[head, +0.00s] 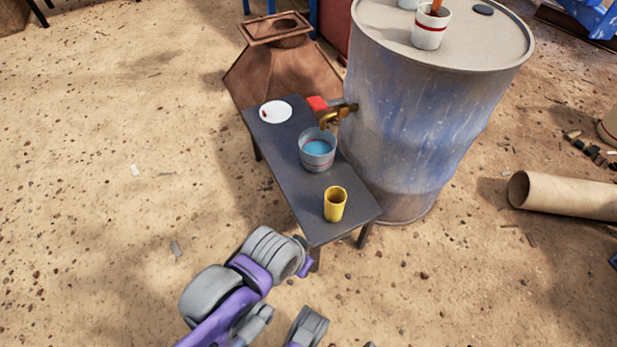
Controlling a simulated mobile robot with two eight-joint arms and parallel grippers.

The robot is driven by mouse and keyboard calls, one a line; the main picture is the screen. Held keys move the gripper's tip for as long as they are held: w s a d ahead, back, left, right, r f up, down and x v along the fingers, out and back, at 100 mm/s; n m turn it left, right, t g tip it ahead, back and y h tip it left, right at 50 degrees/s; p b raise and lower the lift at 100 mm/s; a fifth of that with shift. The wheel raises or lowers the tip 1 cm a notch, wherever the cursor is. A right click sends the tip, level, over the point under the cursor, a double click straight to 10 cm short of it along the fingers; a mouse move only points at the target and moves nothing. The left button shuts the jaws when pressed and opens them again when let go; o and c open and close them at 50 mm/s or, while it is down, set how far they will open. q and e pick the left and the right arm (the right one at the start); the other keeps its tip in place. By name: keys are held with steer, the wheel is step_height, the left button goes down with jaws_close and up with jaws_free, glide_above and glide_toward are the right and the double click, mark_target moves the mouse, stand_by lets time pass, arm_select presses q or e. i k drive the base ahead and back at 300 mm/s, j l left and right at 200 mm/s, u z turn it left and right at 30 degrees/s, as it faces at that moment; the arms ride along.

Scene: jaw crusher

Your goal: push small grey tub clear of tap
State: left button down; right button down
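The small grey tub (317,158) stands upright on a narrow dark bench (283,181) and holds blue liquid. The brass tap (338,115) sticks out from the side of the drum (437,118), and its spout end is just above the tub's far rim. My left arm reaches in from the bottom left. Its gripper end (304,267) is beside the near end of the bench, apart from the tub. I cannot make out whether its fingers are open or shut. My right gripper cannot be made out in this view.
A yellow cup (335,205) stands on the bench nearer than the tub. A white plate (275,111) and a red block (317,103) are at the far end. The drum stands close along the bench's right side. Sandy ground left of the bench is clear.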

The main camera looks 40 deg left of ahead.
mark_target(317, 148)
steer(key=k+j, duration=0.15)
steer(key=j, duration=0.15)
steer(key=k+j, duration=0.15)
steer(key=j, duration=0.2)
steer(key=k+j, duration=0.15)
steer(key=j, duration=0.5)
steer(key=i+j+u, duration=0.1)
steer(key=j, duration=0.3)
steer(key=i+j, duration=0.1)
steer(key=j, duration=0.25)
steer(key=i+j, duration=0.2)
steer(key=i, duration=0.15)
steer(key=i+j+u, duration=0.1)
steer(key=i, duration=0.3)
